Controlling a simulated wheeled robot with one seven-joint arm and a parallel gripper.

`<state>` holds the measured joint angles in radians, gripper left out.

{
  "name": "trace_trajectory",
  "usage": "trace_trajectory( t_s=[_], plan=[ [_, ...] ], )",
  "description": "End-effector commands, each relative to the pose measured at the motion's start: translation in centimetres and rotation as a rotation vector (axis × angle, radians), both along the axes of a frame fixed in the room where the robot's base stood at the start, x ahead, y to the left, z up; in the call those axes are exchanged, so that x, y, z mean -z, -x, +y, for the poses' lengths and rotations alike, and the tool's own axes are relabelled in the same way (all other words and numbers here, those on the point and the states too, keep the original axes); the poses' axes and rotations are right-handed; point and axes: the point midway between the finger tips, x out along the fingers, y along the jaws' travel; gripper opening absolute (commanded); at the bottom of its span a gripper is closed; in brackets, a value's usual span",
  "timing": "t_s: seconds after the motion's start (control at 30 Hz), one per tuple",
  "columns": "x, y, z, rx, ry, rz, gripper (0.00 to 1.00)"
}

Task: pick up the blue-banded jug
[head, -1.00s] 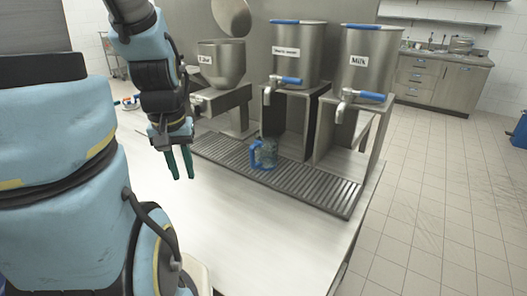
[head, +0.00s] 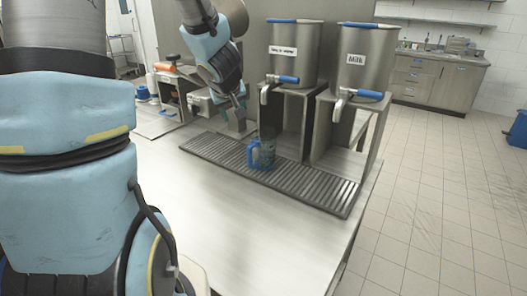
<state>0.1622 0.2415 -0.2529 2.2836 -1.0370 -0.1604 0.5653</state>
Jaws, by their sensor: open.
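The blue-banded jug (head: 262,158) is a small clear vessel with a blue handle on its left side. It stands upright on the ribbed drip tray (head: 318,192), in front of the middle dispenser's stand.
Two steel dispensers with blue-handled taps stand behind the tray, one (head: 296,55) in the middle and the Milk one (head: 364,62) at right. The white counter (head: 230,215) is clear in front. Another machine stands behind my arm at left.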

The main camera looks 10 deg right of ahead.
Motion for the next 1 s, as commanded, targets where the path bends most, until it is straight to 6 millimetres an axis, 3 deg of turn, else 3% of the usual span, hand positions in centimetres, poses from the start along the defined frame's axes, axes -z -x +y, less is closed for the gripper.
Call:
trace_trajectory(
  t_s=[0.1, 0.27, 0.5, 0.7, 1.0],
  plan=[
    [0.0, -2.1, -1.7, -0.105, 0.003, -0.034, 0.54],
    [1.0, -2.8, -3.1, -0.260, -0.029, -0.002, 0.54],
    [3.8, 0.4, -5.2, -0.428, -0.114, 0.194, 0.54],
    [5.0, 3.1, -6.4, -0.471, -0.157, 0.321, 0.54],
    [8.7, 2.4, -5.8, -0.476, -0.164, 0.342, 0.54]
  ],
)
